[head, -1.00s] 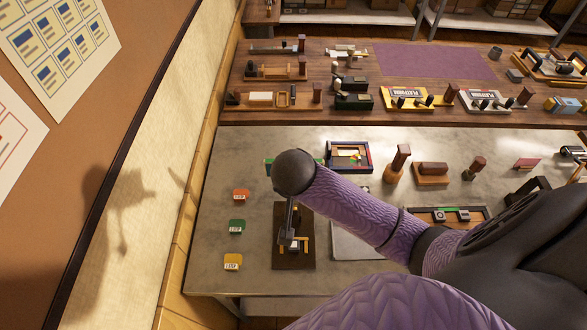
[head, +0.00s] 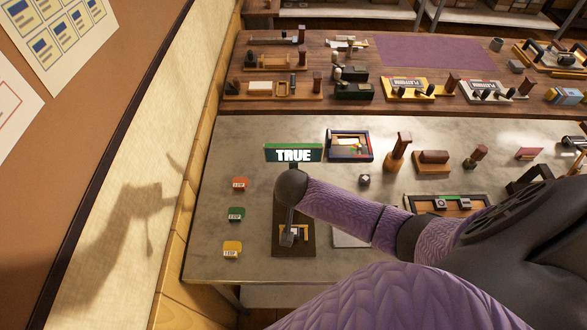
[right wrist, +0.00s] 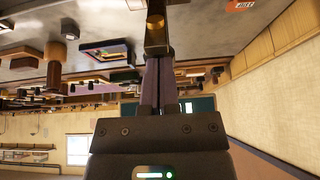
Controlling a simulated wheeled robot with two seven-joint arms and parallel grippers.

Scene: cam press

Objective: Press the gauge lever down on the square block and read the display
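The gauge (head: 280,250) is a dark brown board with a brass corner fence near the left end of the grey table. Its green display (head: 293,153) stands upright behind it and reads "TRUE". A grey lever (head: 289,222) angles down over the board. Its foot is at the fence, where the square block is mostly hidden. My right arm reaches in from the right, with its dark wrist above the lever. In the right wrist view my right gripper's fingers (right wrist: 168,75) are together with nothing visible between them, close to a brass-coloured knob (right wrist: 155,22). I cannot tell whether they touch. My left gripper is out of view.
Orange (head: 239,184), green (head: 236,214) and yellow (head: 232,249) tags stand left of the gauge. A wall (head: 120,170) borders the left side.

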